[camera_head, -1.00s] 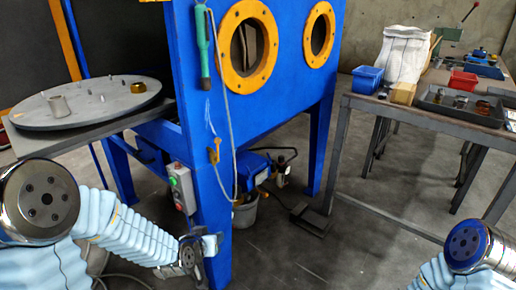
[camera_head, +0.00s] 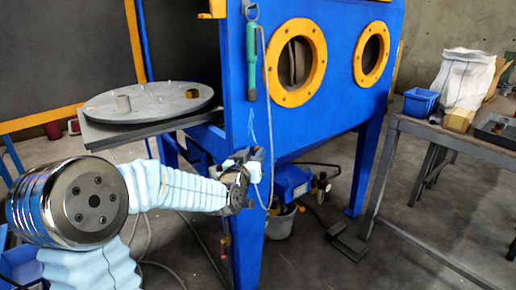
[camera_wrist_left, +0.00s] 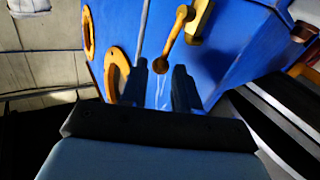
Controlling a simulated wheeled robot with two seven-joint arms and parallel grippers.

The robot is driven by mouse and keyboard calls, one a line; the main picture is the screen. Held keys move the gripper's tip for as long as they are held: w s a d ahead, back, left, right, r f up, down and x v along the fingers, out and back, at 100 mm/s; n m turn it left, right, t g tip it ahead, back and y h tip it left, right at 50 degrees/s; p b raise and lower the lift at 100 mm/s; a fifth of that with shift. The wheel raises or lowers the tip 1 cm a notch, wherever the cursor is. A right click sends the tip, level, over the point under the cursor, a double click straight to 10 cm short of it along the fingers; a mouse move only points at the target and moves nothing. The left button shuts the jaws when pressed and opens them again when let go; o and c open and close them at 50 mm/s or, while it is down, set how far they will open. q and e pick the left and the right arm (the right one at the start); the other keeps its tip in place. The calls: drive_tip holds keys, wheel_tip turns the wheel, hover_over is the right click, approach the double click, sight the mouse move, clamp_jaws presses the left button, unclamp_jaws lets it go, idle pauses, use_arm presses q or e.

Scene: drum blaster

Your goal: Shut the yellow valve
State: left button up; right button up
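The yellow valve (camera_wrist_left: 181,32) is a bent yellow lever with a rounded end, set on the blue cabinet (camera_head: 243,115), and shows in the left wrist view. My left gripper (camera_wrist_left: 161,82) is open there, its two dark fingers apart. The lever's rounded end shows just beyond and between the fingertips; I cannot tell if they touch it. In the head view my left gripper (camera_head: 252,160) is in front of the cabinet's near corner leg and hides the valve. My right gripper is not in view.
A round grey turntable (camera_head: 150,102) stands left of the cabinet, beyond my left arm. A green tool (camera_head: 251,70) and a hose hang on the cabinet's corner above the gripper. A grey bucket (camera_head: 281,224) stands beneath. A workbench (camera_head: 455,138) is at right.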

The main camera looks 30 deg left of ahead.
sight(256, 151)
use_arm(q)
drive_tip(key=shift+x, duration=1.7)
drive_tip(key=shift+c, duration=0.3)
clamp_jaws()
